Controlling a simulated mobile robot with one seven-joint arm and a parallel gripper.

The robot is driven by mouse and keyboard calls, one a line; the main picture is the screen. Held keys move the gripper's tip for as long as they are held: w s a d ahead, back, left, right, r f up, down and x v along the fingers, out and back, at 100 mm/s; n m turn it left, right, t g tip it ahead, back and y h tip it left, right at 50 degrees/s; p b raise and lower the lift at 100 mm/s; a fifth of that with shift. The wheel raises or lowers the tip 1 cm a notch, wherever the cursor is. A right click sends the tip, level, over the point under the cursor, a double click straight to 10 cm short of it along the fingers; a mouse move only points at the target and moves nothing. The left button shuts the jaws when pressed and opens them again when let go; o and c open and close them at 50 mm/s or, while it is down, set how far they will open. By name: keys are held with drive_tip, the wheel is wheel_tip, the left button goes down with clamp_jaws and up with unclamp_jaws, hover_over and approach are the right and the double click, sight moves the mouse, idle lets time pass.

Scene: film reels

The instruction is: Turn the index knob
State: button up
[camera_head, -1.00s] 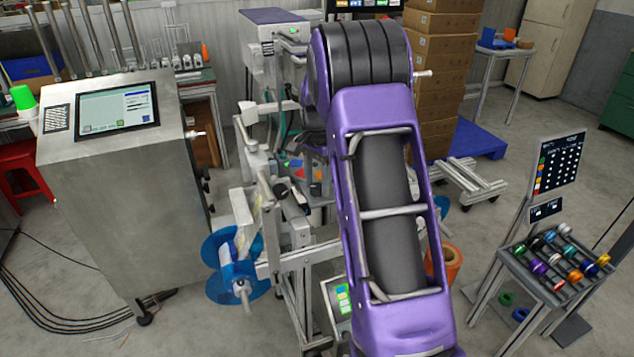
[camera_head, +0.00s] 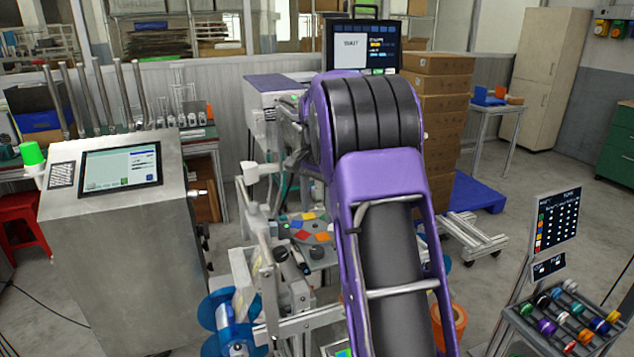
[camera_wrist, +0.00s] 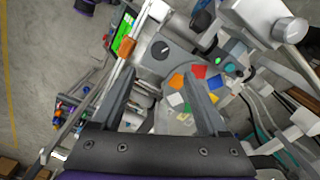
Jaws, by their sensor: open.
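A round black knob (camera_wrist: 161,50) with a pale pointer line sits on a grey plate in the wrist view. It appears to be the index knob. Beside it is a disc with coloured patches in red, orange, blue, yellow, green and white (camera_wrist: 200,72); the disc also shows in the head view (camera_head: 313,228). My gripper (camera_wrist: 158,80) is open and empty in the wrist view. Its two dark fingers are apart, and the knob appears beyond their tips, between them. I cannot tell the distance. In the head view my purple arm hides part of the machine.
Metal bars and a bright green screen (camera_wrist: 125,34) lie near the knob. A steel cabinet with a display (camera_head: 120,168) stands left. A blue reel (camera_head: 228,325) is at the machine's front. A rack of coloured spools (camera_head: 563,325) stands right. Open floor lies between machine and rack.

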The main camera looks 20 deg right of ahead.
wheel_tip(320, 180, up, 6)
drive_tip(key=shift+p, duration=0.35)
drive_tip(key=shift+r, duration=0.1)
